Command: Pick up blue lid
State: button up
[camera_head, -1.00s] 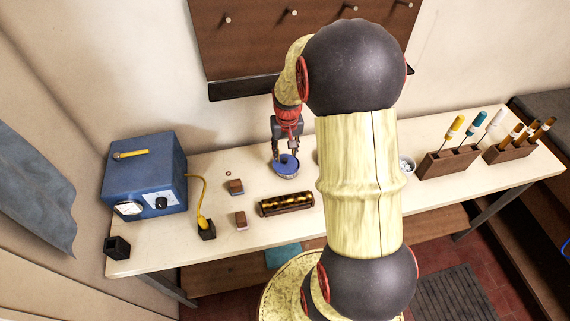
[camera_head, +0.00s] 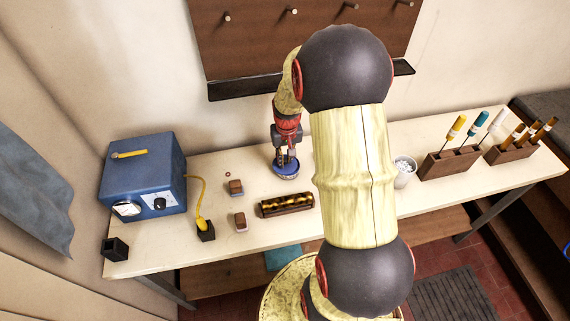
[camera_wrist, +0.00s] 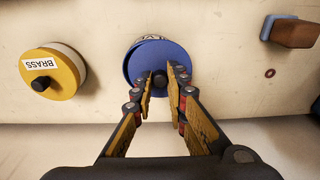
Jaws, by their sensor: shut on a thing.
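The blue lid (camera_wrist: 150,52) is round with a dark knob at its middle and a white label partly hidden at its far side. It sits on a container on the bench, and it also shows in the head view (camera_head: 284,168). My gripper (camera_wrist: 160,72) is over the lid, with its two fingers around the dark knob and shut on it. In the head view my gripper (camera_head: 285,158) points down onto the lid, and the fingertips are small there.
A yellow-lidded container marked BRASS (camera_wrist: 62,72) stands left of the blue lid in the wrist view. On the bench (camera_head: 150,255) are a blue box (camera_head: 145,175), small blocks (camera_head: 236,187), a dark tray with brass pieces (camera_head: 286,204), a white cup (camera_head: 404,172) and tool racks (camera_head: 450,162).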

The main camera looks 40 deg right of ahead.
grip_shut()
